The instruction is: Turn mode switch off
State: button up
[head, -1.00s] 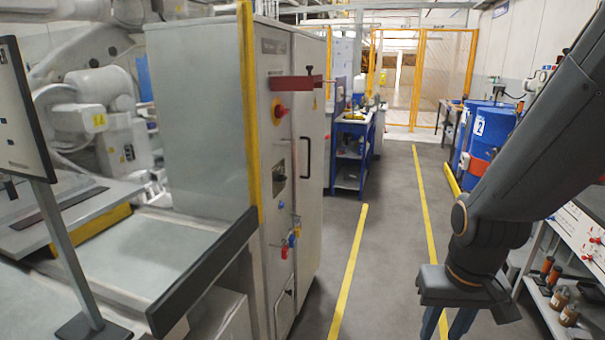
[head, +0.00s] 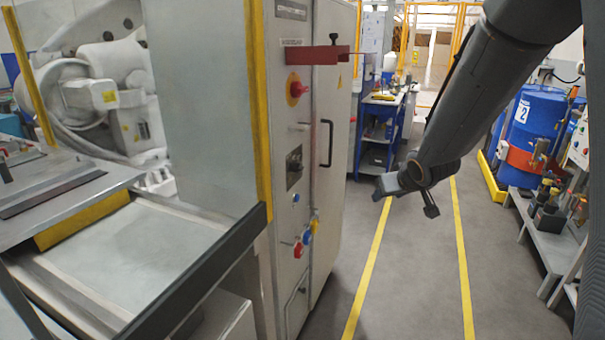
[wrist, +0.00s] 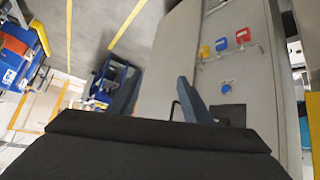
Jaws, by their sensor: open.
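The mode switch (head: 294,167) looks like a dark square plate with a rotary knob on the grey cabinet front (head: 285,220). It sits below the red emergency button in the head view. I cannot read its position. In the wrist view a dark plate (wrist: 232,113), probably the same switch, is partly hidden behind a blue-grey finger. My gripper (head: 406,198) is open and empty, in free air to the right of the cabinet and well apart from the switch.
A red emergency button (head: 297,90) and red bracket (head: 315,54) stick out above the switch. Coloured padlocks (head: 305,240) hang below it. A black door handle (head: 326,143) is to its right. A dark rail (head: 200,270) borders the left. The aisle floor (head: 420,270) is clear.

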jog(key=w+a+r+n+t+y+b, duration=0.1)
jog(key=w+a+n+t+y, duration=0.3)
jog(key=w, duration=0.8)
jog(key=n+g+y+b, duration=0.2)
jog(key=n+g+y, duration=0.5)
jog(key=y, duration=0.5)
send_near(299, 168)
jog(key=w, duration=0.1)
jog(key=p+x, duration=0.2)
jog(key=x, duration=0.5)
jog(key=shift+a+f, duration=0.35)
jog(key=shift+f, duration=0.05)
jog(key=shift+w, duration=0.1)
jog(key=c, duration=1)
